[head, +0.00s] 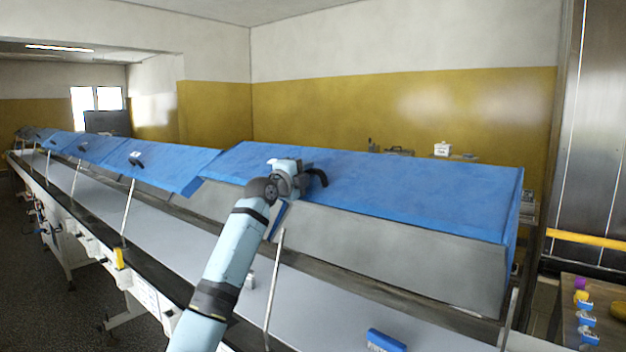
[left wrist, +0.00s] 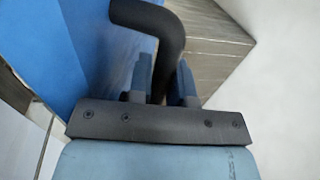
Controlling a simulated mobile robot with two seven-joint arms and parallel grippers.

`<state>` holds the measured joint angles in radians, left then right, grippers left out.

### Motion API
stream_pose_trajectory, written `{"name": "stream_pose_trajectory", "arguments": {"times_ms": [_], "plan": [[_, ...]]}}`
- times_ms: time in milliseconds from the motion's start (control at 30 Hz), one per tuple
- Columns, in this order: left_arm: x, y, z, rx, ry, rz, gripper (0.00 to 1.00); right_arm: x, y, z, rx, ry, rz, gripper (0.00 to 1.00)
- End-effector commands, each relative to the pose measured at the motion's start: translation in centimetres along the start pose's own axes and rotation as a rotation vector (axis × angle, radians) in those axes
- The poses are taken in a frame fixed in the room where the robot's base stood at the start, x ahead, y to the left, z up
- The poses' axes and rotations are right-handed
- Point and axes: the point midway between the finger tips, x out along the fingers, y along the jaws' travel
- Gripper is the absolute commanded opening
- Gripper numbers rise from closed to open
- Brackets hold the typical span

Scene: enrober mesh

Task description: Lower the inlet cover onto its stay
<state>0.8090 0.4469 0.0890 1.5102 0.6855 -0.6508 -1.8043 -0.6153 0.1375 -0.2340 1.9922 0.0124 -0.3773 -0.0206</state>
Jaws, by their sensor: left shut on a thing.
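The inlet cover (head: 410,195), a blue lid, is the nearest and largest in the row along the machine. A grey panel (head: 400,250) shows beneath its front edge. A black curved handle (head: 320,177) stands on the cover and also shows in the left wrist view (left wrist: 165,35). My left gripper (head: 300,178) is shut on the handle, which passes between its fingers (left wrist: 163,82). A thin metal rod (head: 273,285), possibly the stay, stands at the machine's front. Whether the cover touches a stay cannot be told. My right gripper is out of view.
Other blue covers (head: 160,165) continue to the far left. A pale belt (head: 180,240) runs below them. A blue block (head: 385,341) lies on the near belt. At right, a side table (head: 605,300) holds small coloured items. A steel door (head: 595,140) stands behind it.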

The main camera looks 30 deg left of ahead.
Motion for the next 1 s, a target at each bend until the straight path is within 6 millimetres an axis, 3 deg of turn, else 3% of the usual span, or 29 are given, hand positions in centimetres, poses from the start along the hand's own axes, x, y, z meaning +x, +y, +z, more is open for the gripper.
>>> {"name": "stream_pose_trajectory", "arguments": {"times_ms": [33, 300, 500, 833, 867, 900, 933, 1000], "plan": [[-0.9, 0.9, 0.6, 0.016, -0.008, -0.013, 0.0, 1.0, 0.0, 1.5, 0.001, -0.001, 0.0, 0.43], [-4.8, 3.9, 0.0, 0.005, 0.012, -0.085, 0.0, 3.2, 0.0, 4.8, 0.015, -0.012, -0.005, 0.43], [-6.4, 4.4, -0.1, 0.001, 0.016, -0.124, 0.0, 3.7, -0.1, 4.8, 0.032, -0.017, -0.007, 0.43], [-6.5, 4.2, -0.2, -0.001, 0.017, -0.128, 0.0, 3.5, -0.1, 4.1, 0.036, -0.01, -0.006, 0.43], [-6.5, 4.2, -0.2, -0.001, 0.017, -0.128, 0.26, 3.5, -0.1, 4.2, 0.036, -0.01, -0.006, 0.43], [-6.5, 4.2, -0.2, -0.001, 0.017, -0.128, 0.35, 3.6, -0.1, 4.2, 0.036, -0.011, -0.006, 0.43], [-6.5, 4.2, -0.2, -0.002, 0.017, -0.128, 0.42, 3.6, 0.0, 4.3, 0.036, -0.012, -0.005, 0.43], [-6.5, 4.2, -0.2, -0.002, 0.018, -0.128, 0.43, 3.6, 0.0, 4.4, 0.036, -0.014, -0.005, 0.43]]}}
